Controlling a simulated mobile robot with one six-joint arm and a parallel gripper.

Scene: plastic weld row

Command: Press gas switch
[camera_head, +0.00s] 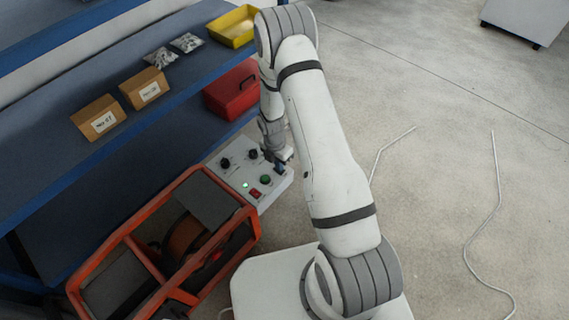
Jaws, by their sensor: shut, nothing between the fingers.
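A light grey control box (222,181) stands at the front edge of the blue bench. Its top carries two black knobs, a lit green lamp (245,184), a green button (266,180) and a red switch (254,194). No label is readable, so I cannot tell which control is the gas switch. My gripper (279,167) is shut and empty, pointing down over the right part of the box top, close to the green button. It hides part of the panel there. I cannot tell whether its tip touches the panel.
An orange-framed machine (118,238) stands just left of and in front of the box. Cardboard boxes (98,118), a red case (231,90) and a yellow bin (232,26) are on the bench shelves. White cables lie on the open floor at right.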

